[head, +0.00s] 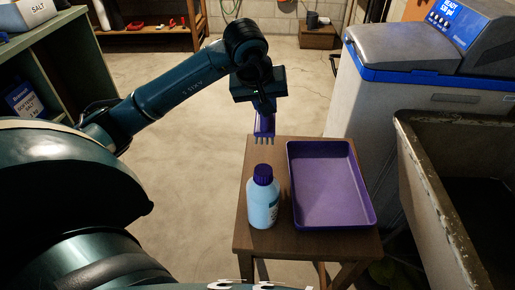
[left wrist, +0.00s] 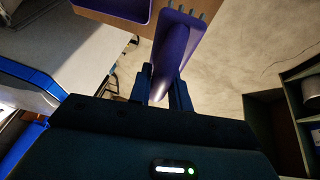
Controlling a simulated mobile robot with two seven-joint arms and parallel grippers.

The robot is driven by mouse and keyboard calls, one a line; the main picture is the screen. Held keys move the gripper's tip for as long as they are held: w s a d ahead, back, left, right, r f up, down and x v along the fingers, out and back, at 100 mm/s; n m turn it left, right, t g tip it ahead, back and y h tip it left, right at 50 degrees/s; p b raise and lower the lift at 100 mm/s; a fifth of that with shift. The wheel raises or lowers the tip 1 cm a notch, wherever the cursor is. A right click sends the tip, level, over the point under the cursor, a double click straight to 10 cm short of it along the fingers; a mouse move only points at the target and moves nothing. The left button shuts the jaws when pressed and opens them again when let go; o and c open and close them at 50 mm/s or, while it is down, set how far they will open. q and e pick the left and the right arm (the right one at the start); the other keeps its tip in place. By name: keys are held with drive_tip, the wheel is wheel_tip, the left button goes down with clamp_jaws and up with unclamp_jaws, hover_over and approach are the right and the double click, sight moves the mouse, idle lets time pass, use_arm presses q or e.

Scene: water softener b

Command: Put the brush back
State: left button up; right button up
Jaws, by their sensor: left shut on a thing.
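The purple brush (head: 264,124) hangs from my left gripper (head: 261,108) with its bristle tufts pointing down, near the far left corner of a small wooden table. In the left wrist view, the gripper (left wrist: 165,97) is shut on the handle of the brush (left wrist: 177,40), and the pale tufts show at its far end. A purple tray (head: 330,185) lies on the right part of the table, and it looks empty. Part of the tray also shows in the left wrist view (left wrist: 115,8). My right gripper is not in view.
A light blue bottle with a purple cap (head: 263,200) stands upright on the wooden table (head: 285,241), left of the tray. A grey and blue softener unit (head: 400,70) and a worn sink (head: 440,180) stand at the right. Green shelves (head: 50,60) are at the left.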

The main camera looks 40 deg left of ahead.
sight(255, 132)
use_arm(q)
wheel_tip(255, 132, down, 8)
drive_tip(key=shift+s+f, duration=0.1)
drive_tip(key=shift+f, duration=0.4)
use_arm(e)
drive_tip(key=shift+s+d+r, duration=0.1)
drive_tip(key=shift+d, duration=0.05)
use_arm(q)
drive_tip(key=shift+f+b, duration=0.2)
drive_tip(key=shift+b, duration=0.25)
drive_tip(key=o, duration=0.9)
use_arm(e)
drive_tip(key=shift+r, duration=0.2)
use_arm(q)
drive_tip(key=shift+r+p, duration=0.3)
drive_tip(key=shift+r, duration=0.15)
drive_tip(key=v, duration=1)
drive_tip(key=shift+s+r+p, duration=0.2)
drive_tip(key=shift+r+p, duration=0.15)
drive_tip(key=shift+p, duration=0.05)
drive_tip(key=shift+s+d+r, duration=0.1)
drive_tip(key=shift+s+r, duration=0.1)
drive_tip(key=shift+r, duration=0.15)
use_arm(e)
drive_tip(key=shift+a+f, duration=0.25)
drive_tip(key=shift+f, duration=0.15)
